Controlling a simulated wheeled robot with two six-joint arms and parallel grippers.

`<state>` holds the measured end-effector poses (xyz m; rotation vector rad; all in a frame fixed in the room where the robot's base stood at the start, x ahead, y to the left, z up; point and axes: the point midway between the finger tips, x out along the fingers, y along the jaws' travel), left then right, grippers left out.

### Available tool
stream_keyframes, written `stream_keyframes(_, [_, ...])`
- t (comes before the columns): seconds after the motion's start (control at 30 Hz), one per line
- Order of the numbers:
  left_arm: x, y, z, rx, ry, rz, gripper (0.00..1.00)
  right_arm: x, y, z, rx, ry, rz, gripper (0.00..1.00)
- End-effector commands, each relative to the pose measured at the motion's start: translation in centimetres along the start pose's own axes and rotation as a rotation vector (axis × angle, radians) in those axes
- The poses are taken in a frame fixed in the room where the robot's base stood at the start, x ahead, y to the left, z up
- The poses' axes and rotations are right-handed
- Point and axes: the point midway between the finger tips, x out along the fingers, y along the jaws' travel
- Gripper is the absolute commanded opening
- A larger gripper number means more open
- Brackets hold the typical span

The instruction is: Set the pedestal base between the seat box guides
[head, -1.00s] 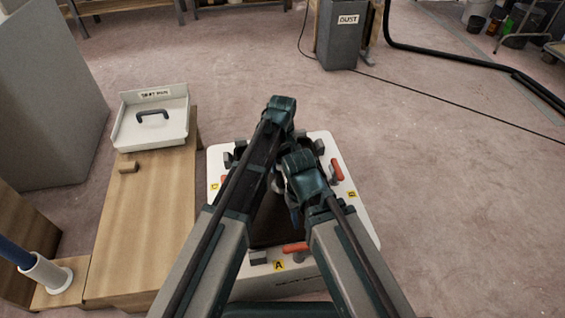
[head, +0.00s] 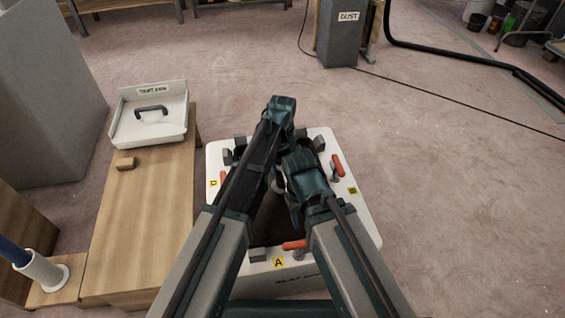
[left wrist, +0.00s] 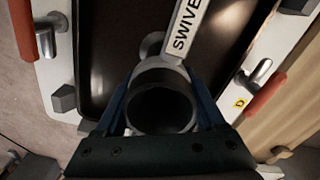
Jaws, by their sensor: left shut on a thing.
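The seat box has a white top (head: 360,222) with a dark recess, and it also shows in the left wrist view (left wrist: 62,100). Dark grey guide blocks (head: 319,143) and red-handled clamps (head: 338,165) stand around its rim. In the left wrist view my left gripper (left wrist: 160,90) is shut on the grey round tube of the pedestal base (left wrist: 160,73), with a blue finger on either side. The tube is over the dark recess. Whether its foot touches the floor of the recess is hidden. My arms cover the middle of the box in the head view.
A blue-and-white post (head: 42,270) is at lower left. A grey dust bin (head: 338,40) stands behind. The floor on the right is clear.

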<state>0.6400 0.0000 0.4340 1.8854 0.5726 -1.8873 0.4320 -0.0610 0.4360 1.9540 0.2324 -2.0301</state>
Motion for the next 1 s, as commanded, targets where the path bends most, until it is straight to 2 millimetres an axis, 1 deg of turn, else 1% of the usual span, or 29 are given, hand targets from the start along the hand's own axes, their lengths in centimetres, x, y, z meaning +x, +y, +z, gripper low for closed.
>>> stream_keyframes(0.07, [-0.1, 0.0, 0.0, 0.000, 0.000, 0.000, 0.00, -0.1, 0.0, 0.0, 0.000, 0.000, 0.000, 0.50])
stream_keyframes(0.1, [-0.1, 0.0, 0.0, 0.000, 0.000, 0.000, 0.75, -0.1, 0.0, 0.0, 0.000, 0.000, 0.000, 0.50])
stream_keyframes(0.23, [-0.1, 0.0, 0.0, 0.000, 0.000, 0.000, 0.98, -0.1, 0.0, 0.0, 0.000, 0.000, 0.000, 0.50])
stream_keyframes(0.27, [-0.1, 0.0, 0.0, 0.000, 0.000, 0.000, 1.00, -0.1, 0.0, 0.0, 0.000, 0.000, 0.000, 0.50])
stream_keyframes(0.5, [0.0, 0.0, 0.0, 0.000, 0.000, 0.000, 1.00, 0.0, 0.0, 0.0, 0.000, 0.000, 0.000, 0.50])
stream_keyframes(0.67, [-0.6, 0.0, 0.0, 0.000, 0.000, 0.000, 1.00, -0.6, 0.1, 0.0, -0.001, 0.000, 0.000, 0.50])
stream_keyframes(0.87, [-2.4, 0.0, 0.0, 0.000, 0.000, 0.000, 1.00, -2.4, 0.2, 0.1, -0.005, 0.000, 0.000, 0.50])
stream_keyframes(1.0, [-4.3, 0.0, 0.0, 0.000, 0.000, 0.000, 1.00, -4.3, 0.4, 0.2, -0.008, 0.000, 0.000, 0.50])
